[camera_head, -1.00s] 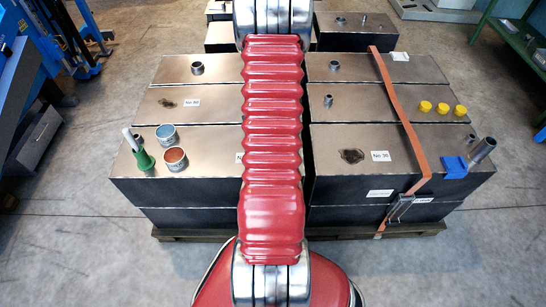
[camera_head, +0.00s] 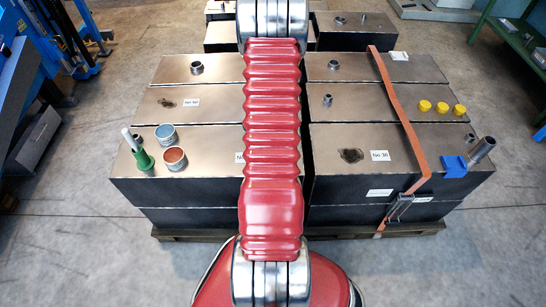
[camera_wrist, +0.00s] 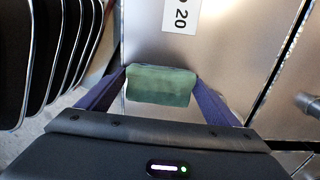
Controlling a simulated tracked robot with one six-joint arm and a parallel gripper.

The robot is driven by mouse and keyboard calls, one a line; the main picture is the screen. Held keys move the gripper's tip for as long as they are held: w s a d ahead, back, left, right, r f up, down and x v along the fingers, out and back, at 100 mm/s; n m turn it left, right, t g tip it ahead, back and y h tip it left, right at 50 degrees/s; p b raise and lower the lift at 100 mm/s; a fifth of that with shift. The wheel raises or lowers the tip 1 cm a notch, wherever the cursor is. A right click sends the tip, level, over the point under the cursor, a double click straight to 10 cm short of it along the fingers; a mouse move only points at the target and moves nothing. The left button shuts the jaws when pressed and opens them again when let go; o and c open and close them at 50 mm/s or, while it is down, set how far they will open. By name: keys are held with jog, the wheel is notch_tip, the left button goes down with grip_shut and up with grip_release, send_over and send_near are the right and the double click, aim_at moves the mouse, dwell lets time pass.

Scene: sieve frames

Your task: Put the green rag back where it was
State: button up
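The green rag (camera_wrist: 160,90), a folded, block-like bundle, shows in the wrist view between the two purple fingers of my gripper (camera_wrist: 160,76). The fingers meet its left and right ends, and my gripper looks shut on it. Behind it is a brownish metal sheet top (camera_wrist: 215,55) with a white label reading 20 (camera_wrist: 180,15). I cannot tell whether the rag touches this surface or hangs above it. In the head view my red arm covers the middle, and neither my gripper nor the rag shows.
Dark-sided metal boxes (camera_head: 362,172) stand on a pallet. Dark rounded frames (camera_wrist: 60,50) stand left in the wrist view.

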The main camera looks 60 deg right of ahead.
jog(key=shift+o, duration=0.7)
jog(key=shift+r, duration=0.1)
notch_tip(320, 180, up, 12)
dwell(0.3)
dwell(0.7)
